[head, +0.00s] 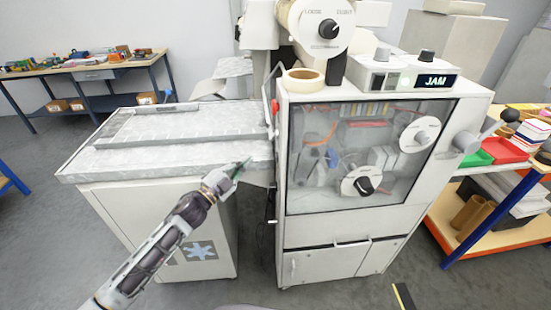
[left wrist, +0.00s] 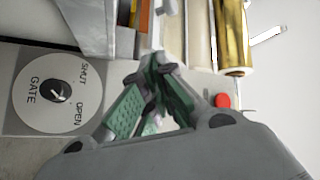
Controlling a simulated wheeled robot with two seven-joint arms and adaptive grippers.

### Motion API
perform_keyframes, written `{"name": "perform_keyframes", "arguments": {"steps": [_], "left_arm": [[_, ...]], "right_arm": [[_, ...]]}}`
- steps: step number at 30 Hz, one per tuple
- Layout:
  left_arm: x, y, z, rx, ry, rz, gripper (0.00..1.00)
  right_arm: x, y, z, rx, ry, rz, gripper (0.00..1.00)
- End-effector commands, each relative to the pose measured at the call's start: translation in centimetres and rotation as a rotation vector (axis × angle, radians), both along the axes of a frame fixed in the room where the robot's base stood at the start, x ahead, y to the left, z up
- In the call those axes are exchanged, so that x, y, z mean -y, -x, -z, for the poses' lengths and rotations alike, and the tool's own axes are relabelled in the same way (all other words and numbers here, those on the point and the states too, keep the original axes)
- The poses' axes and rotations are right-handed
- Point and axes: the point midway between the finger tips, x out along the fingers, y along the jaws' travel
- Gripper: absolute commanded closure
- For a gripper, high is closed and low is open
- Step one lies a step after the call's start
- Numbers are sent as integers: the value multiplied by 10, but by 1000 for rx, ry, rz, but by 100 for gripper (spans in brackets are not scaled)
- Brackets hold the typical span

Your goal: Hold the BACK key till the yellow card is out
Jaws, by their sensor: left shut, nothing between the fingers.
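The control box (head: 408,68) on top of the machine shows JAM on its display (head: 436,81). I cannot read a BACK label in either view. I cannot make out a yellow card for certain; an orange strip (left wrist: 146,18) shows at the top of the left wrist view. My left gripper (head: 246,165) is shut and empty, in front of the left side table and left of the machine body, apart from the control box. Its green-padded fingers (left wrist: 148,78) meet in the left wrist view. My right gripper is not in view.
The machine (head: 285,240) has a clear front door with dials (head: 362,182) behind or on it. A GATE dial (left wrist: 57,90), a gold roll (left wrist: 232,38) and a red knob (left wrist: 222,101) show near my left gripper. A tape roll (head: 303,80) lies on top. Open floor lies in front.

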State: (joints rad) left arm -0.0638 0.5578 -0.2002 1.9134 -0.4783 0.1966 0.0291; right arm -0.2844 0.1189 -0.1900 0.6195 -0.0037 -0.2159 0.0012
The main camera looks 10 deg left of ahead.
Motion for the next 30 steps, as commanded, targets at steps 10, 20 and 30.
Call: {"name": "perform_keyframes", "arguments": {"steps": [10, 20, 30], "left_arm": [[31, -9, 0, 0, 1, 0, 100], [52, -15, 0, -1, 1, -1, 100], [56, -16, 0, -1, 0, -1, 100]], "right_arm": [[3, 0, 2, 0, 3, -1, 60], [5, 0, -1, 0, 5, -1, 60], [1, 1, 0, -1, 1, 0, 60]]}}
